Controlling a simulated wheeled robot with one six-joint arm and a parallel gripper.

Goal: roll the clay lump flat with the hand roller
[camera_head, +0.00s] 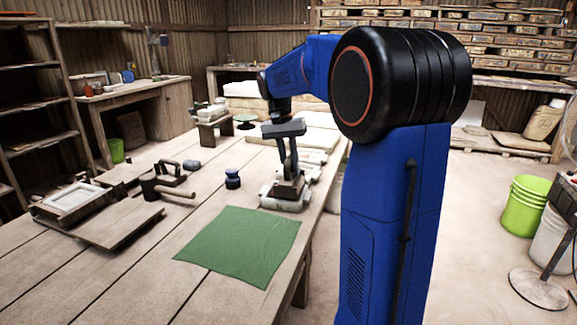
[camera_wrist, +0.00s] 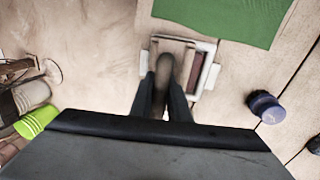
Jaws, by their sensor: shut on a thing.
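My gripper (camera_head: 289,172) reaches down to the table near its right edge. Its fingers are shut on the upright handle of the hand roller (camera_wrist: 163,72), also seen in the wrist view between the fingertips (camera_wrist: 162,88). The roller's brown wooden part (camera_head: 288,188) sits low, over a pale piece (camera_head: 285,204) with rounded ends. Whether that pale piece is the clay lump or part of the tool, I cannot tell. In the wrist view, pale edges (camera_wrist: 212,62) and a dark red strip (camera_wrist: 197,68) show beside the wooden part.
A green cloth (camera_head: 240,243) lies flat in front. A small dark blue jar (camera_head: 232,179) stands left of my gripper. A framed press (camera_head: 72,200) and tools lie farther left. Pale slabs (camera_head: 305,137) lie behind. Buckets (camera_head: 527,206) stand on the floor at right.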

